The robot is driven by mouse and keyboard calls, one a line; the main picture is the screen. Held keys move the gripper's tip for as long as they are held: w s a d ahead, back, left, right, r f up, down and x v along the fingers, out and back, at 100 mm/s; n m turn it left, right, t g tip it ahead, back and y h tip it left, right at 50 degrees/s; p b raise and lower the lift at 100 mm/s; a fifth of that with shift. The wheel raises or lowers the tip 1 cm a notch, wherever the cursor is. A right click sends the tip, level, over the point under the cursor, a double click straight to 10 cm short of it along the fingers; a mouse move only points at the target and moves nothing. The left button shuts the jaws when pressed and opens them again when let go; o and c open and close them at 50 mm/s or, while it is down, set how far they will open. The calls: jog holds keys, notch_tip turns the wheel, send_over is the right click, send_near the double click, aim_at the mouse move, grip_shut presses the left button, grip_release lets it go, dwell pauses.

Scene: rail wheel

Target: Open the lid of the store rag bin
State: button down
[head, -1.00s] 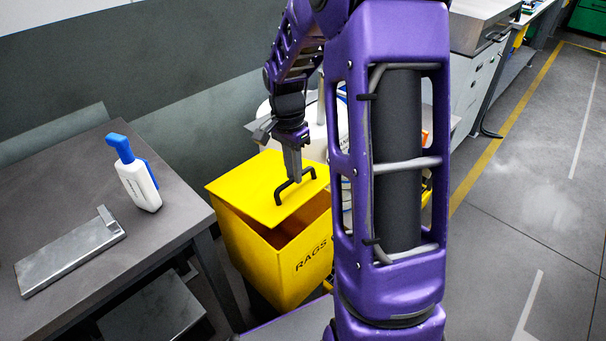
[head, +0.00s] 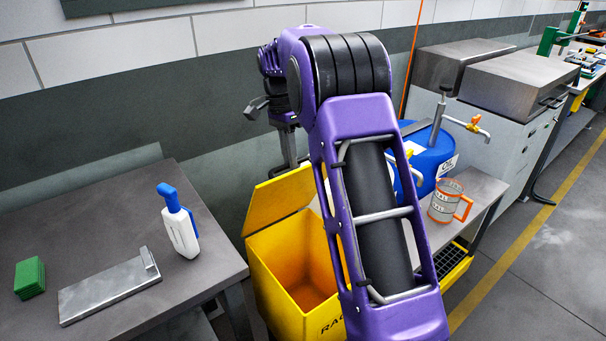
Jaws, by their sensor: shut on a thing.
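The yellow rag bin (head: 289,312) stands beside the grey table, its orange-lit inside showing through the open top. Its yellow lid (head: 272,203) is tilted up steeply at the back. My gripper (head: 290,162) is at the lid's upper right edge, above the back of the bin. It is shut on the lid's handle, which is mostly hidden behind the lid and my arm. My purple arm covers the bin's right side and part of its lettering.
The grey table (head: 95,235) at left holds a white and blue spray bottle (head: 181,228), a metal plate (head: 110,290) and green pads (head: 30,278). At right are a blue drum (head: 432,160) with a tap and an orange-handled measuring jug (head: 446,203). The floor at far right is clear.

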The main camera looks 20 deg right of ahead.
jog(key=shift+w+a, duration=0.3)
jog(key=shift+w, duration=0.3)
jog(key=shift+w+a, duration=0.25)
jog(key=shift+w, duration=0.4)
jog(key=shift+w+a, duration=0.3)
jog(key=shift+w, duration=0.3)
jog(key=c, duration=0.9)
grip_release()
jog(key=shift+w, duration=0.2)
jog(key=shift+w+a+r, duration=0.1)
jog(key=shift+w+r, duration=0.1)
jog(key=shift+r, duration=1.05)
jog(key=shift+w+a+r, duration=0.1)
jog(key=shift+w+r, duration=0.1)
jog(key=shift+r, duration=1.1)
jog(key=shift+w+r, duration=0.2)
jog(key=shift+r, duration=1.05)
